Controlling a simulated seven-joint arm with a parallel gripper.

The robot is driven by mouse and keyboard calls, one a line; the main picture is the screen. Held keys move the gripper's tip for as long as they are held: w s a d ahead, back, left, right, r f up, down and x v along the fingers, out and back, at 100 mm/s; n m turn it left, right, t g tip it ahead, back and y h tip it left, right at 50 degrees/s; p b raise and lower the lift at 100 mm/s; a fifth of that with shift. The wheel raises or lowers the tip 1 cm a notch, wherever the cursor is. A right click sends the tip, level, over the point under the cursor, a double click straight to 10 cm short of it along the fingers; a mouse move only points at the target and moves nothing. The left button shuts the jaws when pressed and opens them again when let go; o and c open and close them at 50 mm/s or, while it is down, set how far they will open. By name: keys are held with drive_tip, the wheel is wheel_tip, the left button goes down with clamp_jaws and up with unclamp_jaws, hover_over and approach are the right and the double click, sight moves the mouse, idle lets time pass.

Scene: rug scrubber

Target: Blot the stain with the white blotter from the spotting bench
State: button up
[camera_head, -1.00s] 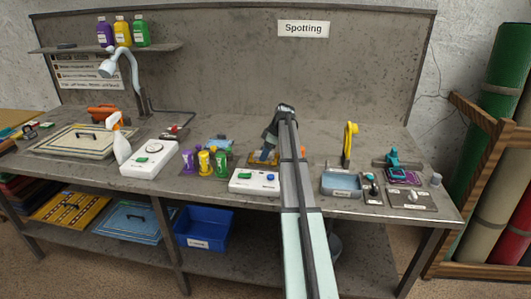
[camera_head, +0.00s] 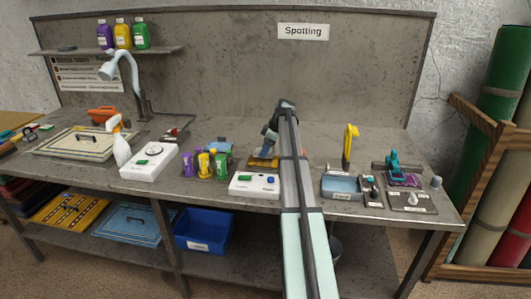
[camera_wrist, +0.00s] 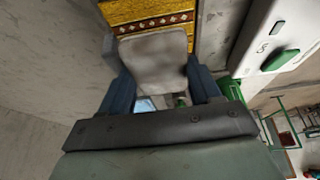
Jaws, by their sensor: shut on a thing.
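My gripper (camera_wrist: 158,80) is shut on a pale grey-white pad, the blotter (camera_wrist: 155,55), which sits between its two dark blue fingers in the wrist view. A yellow rug piece (camera_wrist: 150,12) with a dark, patterned border lies beyond the blotter. In the head view my gripper (camera_head: 269,145) is over the yellow rug piece (camera_head: 263,162) on the bench, partly hidden by my arm. I cannot tell whether the blotter touches the rug. No stain can be made out on the visible part of the rug.
A blue-grey tray (camera_head: 341,186) and a yellow upright tool (camera_head: 349,143) are to the right.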

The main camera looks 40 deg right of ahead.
drive_tip(key=shift+r, duration=2.1)
